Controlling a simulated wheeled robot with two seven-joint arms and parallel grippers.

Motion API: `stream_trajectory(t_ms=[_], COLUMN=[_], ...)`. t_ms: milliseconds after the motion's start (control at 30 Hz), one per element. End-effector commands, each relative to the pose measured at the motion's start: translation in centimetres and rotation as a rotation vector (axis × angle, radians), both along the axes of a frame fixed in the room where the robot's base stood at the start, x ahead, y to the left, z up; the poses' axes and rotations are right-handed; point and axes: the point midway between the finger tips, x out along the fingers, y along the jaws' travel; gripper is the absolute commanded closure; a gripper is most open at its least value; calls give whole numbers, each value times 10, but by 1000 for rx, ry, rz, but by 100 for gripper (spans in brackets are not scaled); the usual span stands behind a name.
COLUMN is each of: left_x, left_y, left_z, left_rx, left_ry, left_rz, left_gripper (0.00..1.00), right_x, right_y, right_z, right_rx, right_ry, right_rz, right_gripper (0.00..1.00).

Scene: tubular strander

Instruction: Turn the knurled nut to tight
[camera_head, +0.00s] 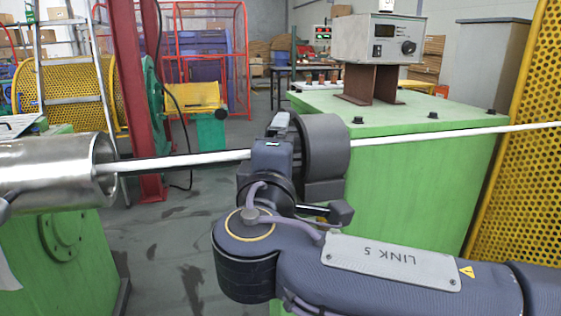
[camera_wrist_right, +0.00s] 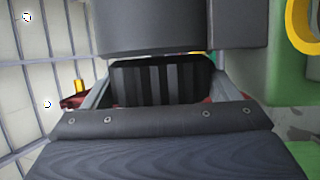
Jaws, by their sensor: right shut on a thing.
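The knurled nut (camera_wrist_right: 160,80) is a dark, ribbed cylinder in the right wrist view, just below a larger smooth dark grey cylinder (camera_wrist_right: 150,25). My right gripper (camera_wrist_right: 158,92) is shut on the nut, with a finger at its left and right sides. In the head view my right gripper (camera_head: 272,155) is at the left side of the dark grey cylinder (camera_head: 324,148) on the white rod's line. The nut cannot be made out there, behind my gripper and wrist. My left gripper is not in view.
A white rod (camera_head: 195,159) runs from a shiny metal tube (camera_head: 55,170) at the left to the right edge. A green machine cabinet (camera_head: 420,180) carries a control box (camera_head: 377,39). A yellow perforated guard (camera_head: 520,160) stands at the right.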

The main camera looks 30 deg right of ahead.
Motion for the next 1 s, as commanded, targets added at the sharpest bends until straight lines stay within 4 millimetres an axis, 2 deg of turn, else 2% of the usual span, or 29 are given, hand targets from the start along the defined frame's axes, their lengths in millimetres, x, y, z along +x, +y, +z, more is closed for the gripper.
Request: stream_trajectory(t_ms=[300,333,467,767,1000], left_x=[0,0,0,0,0], left_y=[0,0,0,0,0], left_z=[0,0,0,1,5], left_rx=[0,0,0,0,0], left_ry=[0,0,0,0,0], left_rz=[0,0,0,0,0], left_gripper=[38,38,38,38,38], right_x=[0,0,0,-4,-34], right_y=[0,0,0,3,26], right_z=[-1,-1,-1,-1,-4], right_rx=[0,0,-1,0,-2], right_ry=[2,3,2,1,2], right_rz=[0,0,0,2,5], right_gripper=[41,17,0,0,0])
